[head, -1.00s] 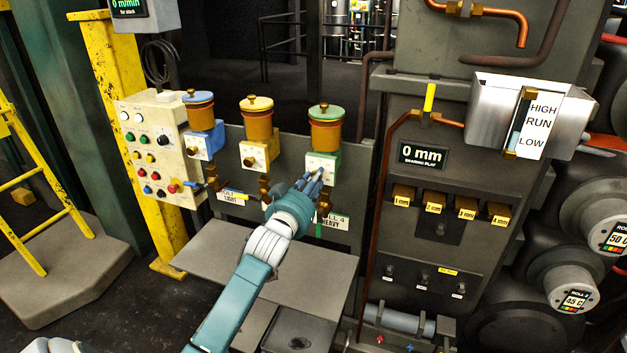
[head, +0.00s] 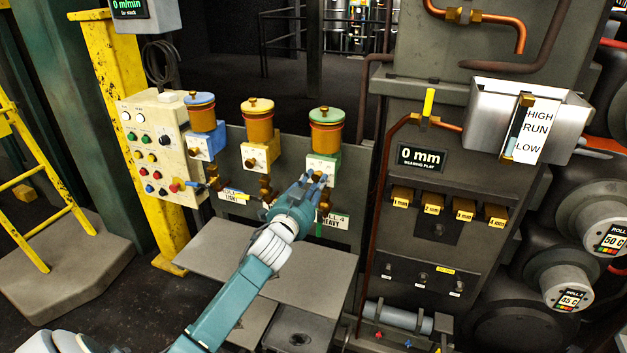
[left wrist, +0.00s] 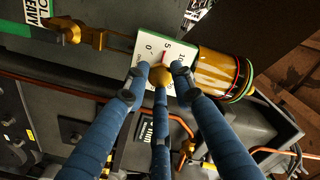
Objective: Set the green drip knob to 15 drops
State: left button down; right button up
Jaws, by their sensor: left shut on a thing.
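The green-topped oiler (head: 326,138) is the right one of three on the grey panel, with an amber cup and a white dial plate (head: 321,160) below it. In the left wrist view, the dial plate (left wrist: 150,45) shows 0, 5 and part of a higher number, with a red mark near the 5. The round brass knob (left wrist: 160,76) sits at the plate's middle. My left gripper (head: 314,180) has its blue fingers closed around this knob, which they hide in the head view. My right gripper is not in view.
The blue oiler (head: 201,112) and yellow oiler (head: 257,125) stand to the left. A ROLL 4 HEAVY label (head: 333,221) is below the green one. A grey shelf (head: 320,275) lies under my arm. A copper pipe (head: 380,200) runs up at the right.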

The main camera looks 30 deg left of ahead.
pick_arm(q)
jog(key=m, duration=0.2)
jog(key=m+p, duration=0.1)
jog(key=m, duration=0.2)
jog(key=shift+d+r+m, duration=0.1)
jog(key=shift+r+m, duration=0.2)
jog(key=shift+r, duration=0.1)
jog(key=m, duration=0.4)
jog(key=shift+d+f+m+p, duration=0.1)
jog(key=shift+f+m+p, duration=0.05)
jog(key=shift+m+p, duration=0.15)
jog(key=m, duration=0.4)
jog(key=m+p, duration=0.1)
jog(key=m, duration=0.1)
jog(key=shift+f, duration=0.25)
jog(key=shift+f+m+p, duration=0.2)
jog(key=shift+m+p, duration=0.15)
jog(key=shift+m, duration=0.75)
jog(key=shift+d+f, duration=0.1)
jog(key=shift+f, duration=0.1)
jog(key=c, duration=1.5)
grip_release()
jog(key=shift+c, duration=0.2)
jog(key=shift+o, duration=0.4)
jog(key=shift+r, duration=0.15)
